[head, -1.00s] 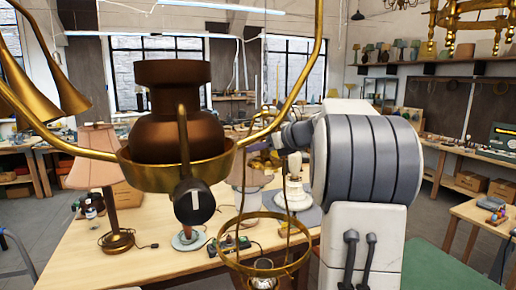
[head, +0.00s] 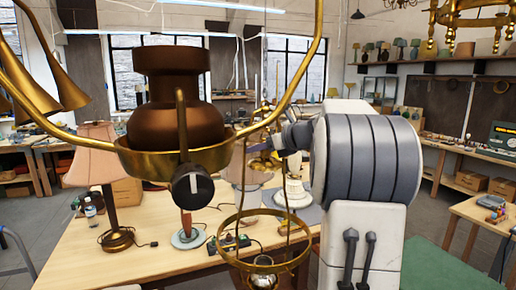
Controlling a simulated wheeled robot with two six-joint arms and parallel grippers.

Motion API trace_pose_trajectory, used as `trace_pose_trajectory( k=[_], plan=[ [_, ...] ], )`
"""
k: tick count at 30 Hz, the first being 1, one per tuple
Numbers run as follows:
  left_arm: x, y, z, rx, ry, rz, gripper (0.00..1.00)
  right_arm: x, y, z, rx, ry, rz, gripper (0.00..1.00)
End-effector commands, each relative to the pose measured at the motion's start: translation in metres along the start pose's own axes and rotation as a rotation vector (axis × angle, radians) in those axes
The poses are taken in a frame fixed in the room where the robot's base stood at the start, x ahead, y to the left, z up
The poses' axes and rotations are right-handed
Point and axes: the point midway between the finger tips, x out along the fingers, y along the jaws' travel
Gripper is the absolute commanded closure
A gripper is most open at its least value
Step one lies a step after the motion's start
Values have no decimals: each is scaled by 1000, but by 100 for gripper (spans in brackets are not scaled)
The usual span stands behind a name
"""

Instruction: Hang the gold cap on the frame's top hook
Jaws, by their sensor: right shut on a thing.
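The brass frame (head: 309,85) fills the near left, with curved arms, a dish holding a bronze urn-shaped body (head: 172,120), and a black knob (head: 193,186). A lower brass ring (head: 222,251) hangs around a bulb. The frame's top runs out of view, so I cannot see its top hook. My right gripper (head: 274,144) is beyond the frame's right arm, small and partly hidden by it. It is shut on the gold cap (head: 263,160), a small gold shape at its tip above the bench. My left gripper is not in view.
A wooden bench (head: 150,270) behind the frame bears a pink-shaded lamp (head: 92,160), a bottle (head: 91,212) and other lamp parts. A brass fitting (head: 470,18) hangs at the top right. A smaller table (head: 485,215) stands at the right.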

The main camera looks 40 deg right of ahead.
Motion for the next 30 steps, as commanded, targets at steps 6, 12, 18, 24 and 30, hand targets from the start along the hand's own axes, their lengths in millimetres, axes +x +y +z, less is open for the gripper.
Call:
trace_pose_trajectory(
  k=[6,12,18,24,30],
  plan=[
    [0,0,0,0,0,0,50,0,0,0,0,-1,0,100],
    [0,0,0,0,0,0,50,0,0,0,0,0,0,100],
    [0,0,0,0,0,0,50,0,0,0,-1,0,0,22],
    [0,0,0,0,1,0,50,0,0,0,0,0,0,22],
    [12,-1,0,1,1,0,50,-19,-1,-2,-2,-3,-5,22]
  ],
)
